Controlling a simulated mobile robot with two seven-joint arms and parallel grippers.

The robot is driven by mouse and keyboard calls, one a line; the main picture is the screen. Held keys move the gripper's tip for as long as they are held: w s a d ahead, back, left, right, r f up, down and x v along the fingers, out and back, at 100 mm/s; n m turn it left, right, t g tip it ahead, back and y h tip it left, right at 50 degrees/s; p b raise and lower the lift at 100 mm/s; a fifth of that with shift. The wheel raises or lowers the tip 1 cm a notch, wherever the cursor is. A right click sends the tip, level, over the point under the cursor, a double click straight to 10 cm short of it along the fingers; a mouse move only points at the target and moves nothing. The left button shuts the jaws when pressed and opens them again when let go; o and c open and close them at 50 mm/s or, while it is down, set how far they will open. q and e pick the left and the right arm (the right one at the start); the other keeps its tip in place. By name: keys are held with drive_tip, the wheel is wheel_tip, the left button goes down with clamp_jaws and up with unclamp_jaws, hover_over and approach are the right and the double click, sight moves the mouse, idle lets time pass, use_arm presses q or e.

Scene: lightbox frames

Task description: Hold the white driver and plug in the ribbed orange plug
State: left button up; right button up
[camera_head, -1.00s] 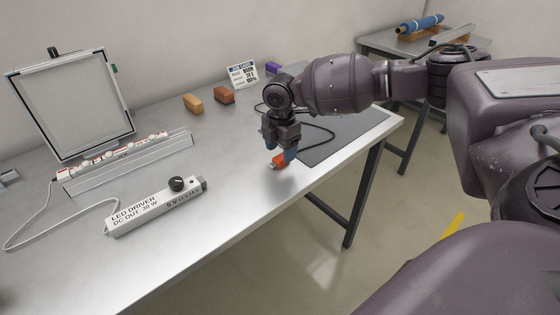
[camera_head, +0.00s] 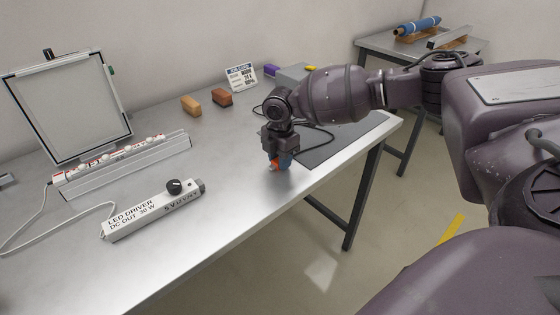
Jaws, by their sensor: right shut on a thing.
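The white driver (camera_head: 150,212), a long bar marked LED DRIVER with a black knob on top, lies on the metal table at the left. Its dark socket end points to the right. My right gripper (camera_head: 279,165) is over the table to the right of the driver, pointing down and shut on the orange plug (camera_head: 275,164). The plug is mostly hidden by the fingers, so its ribs cannot be made out. The plug and the driver are well apart. My left gripper is not in view.
A framed panel (camera_head: 70,108) stands at the back left behind a white rail (camera_head: 125,165). A yellow block (camera_head: 191,106), a brown block (camera_head: 222,97) and a job card (camera_head: 241,78) stand at the back. A grey mat (camera_head: 335,145) lies at the right. Table between driver and gripper is clear.

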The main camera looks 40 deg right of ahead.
drive_tip(key=shift+r, duration=0.15)
wheel_tip(320, 180, up, 20)
drive_tip(key=p, duration=0.3)
